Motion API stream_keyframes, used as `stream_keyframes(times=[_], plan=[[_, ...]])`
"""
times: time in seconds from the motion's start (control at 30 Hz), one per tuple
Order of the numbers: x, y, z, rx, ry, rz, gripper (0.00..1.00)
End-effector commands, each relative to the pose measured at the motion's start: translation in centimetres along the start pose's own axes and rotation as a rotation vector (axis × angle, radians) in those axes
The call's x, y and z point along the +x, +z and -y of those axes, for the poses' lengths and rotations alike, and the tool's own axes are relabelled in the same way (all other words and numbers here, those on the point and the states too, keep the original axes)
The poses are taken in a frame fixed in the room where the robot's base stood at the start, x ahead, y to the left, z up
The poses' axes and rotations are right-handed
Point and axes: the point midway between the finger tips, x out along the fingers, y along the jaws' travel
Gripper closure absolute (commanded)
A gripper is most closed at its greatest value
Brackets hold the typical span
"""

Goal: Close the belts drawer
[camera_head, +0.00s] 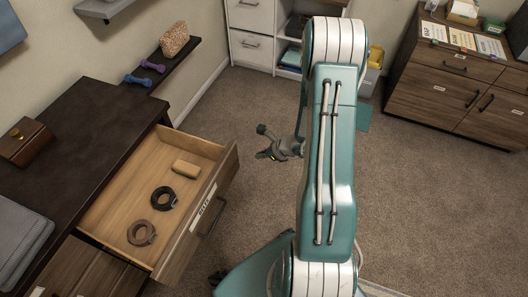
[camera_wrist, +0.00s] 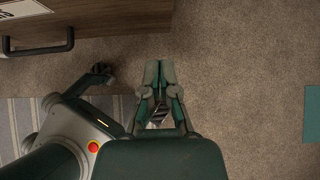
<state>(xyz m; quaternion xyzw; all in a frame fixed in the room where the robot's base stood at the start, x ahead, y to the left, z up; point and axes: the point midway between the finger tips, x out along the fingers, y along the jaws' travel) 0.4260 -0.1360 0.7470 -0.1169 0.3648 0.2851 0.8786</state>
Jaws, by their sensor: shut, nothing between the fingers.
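The belts drawer (camera_head: 178,248) is pulled open from the dark dresser (camera_head: 80,125) at the left in the head view. Its label seems to read "BELTS", and a dark bar handle (camera_head: 213,218) is on its front. Inside lie a brown coiled belt, a black coiled belt and a tan block. In the wrist view the drawer front (camera_wrist: 110,22) and its handle (camera_wrist: 38,48) show at the upper left. My gripper (camera_wrist: 158,64) is shut and empty over the carpet, to the right of the drawer front and apart from it. In the head view my gripper (camera_head: 268,153) is small and partly behind my arm.
A wooden box (camera_head: 25,142) and grey folded cloth (camera_head: 22,240) lie on the dresser top. A wall shelf (camera_head: 165,65) holds dumbbells. A white cabinet (camera_head: 250,38) stands at the back, a wooden cabinet (camera_head: 440,95) at the right. Carpet between them is mostly clear.

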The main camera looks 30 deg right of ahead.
Motion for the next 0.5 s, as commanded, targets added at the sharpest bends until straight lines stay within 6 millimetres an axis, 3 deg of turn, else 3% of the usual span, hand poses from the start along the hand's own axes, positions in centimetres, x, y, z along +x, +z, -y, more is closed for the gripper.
stream_keyframes(times=[0.27,0.5], plan=[[5.4,0.0,-0.1,-0.003,0.004,-0.001,1.0],[7.6,2.4,-0.1,-0.004,0.001,0.001,1.0]])
